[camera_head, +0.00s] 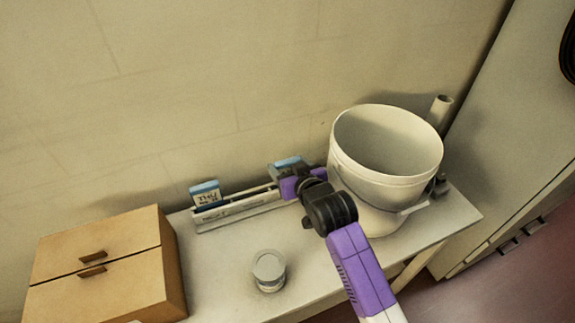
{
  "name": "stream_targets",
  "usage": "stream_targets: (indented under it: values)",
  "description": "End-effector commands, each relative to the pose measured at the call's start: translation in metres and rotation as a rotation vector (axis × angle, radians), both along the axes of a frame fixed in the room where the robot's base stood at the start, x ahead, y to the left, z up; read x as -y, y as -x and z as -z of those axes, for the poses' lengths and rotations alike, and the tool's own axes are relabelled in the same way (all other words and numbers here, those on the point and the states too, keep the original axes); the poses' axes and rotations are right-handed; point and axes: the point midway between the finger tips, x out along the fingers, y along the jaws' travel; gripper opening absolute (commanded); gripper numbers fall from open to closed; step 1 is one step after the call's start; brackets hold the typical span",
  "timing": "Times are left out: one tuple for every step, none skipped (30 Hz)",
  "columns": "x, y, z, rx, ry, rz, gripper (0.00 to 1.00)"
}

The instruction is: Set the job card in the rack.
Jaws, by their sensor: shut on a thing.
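A long, narrow, pale rack (240,213) lies on the table against the wall. A card with a blue top and dark print (206,195) stands upright in its left part. My gripper (289,186) is at the right end of the rack, seen from behind. It is shut on a second blue-topped card, the job card (288,163), which shows just beyond the purple fingers. My gripper and arm hide the lower part of this card, so I cannot tell whether it touches the rack.
A large white bucket (386,160) stands close to the right of my gripper. A small round tin (269,270) stands in front of the rack. The table (222,275) is bare around the tin.

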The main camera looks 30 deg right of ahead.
Motion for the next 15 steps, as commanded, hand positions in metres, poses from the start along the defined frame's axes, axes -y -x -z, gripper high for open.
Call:
stream_targets:
  values:
    - [0.0000,0.0000,-0.0002,0.000,0.000,0.000,0.18]
    - [0.0000,0.0000,-0.0003,0.000,0.000,0.000,0.18]
    - [0.0000,0.0000,-0.0003,0.000,0.000,0.000,0.72]
    - [0.0000,0.0000,-0.0003,0.000,0.000,0.000,0.78]
    - [0.0000,0.0000,-0.0003,0.000,0.000,0.000,0.84]
    - [0.0000,0.0000,-0.0003,0.000,0.000,0.000,0.92]
    - [0.0000,0.0000,-0.0003,0.000,0.000,0.000,0.92]
    - [0.0000,0.0000,-0.0003,0.000,0.000,0.000,0.92]
    - [0.0000,-0.0001,-0.0004,0.000,0.000,0.000,0.92]
    - [0.0000,-0.0001,-0.0004,0.000,0.000,0.000,0.92]
    - [0.0000,0.0000,-0.0003,0.000,0.000,0.000,0.92]
    - [0.0000,0.0000,-0.0003,0.000,0.000,0.000,0.92]
    - [0.0000,0.0000,-0.0003,0.000,0.000,0.000,0.92]
    - [0.0000,0.0000,-0.0002,0.000,0.000,0.000,0.92]
    - [-0.0001,0.0004,-0.0003,0.000,0.000,0.000,0.92]
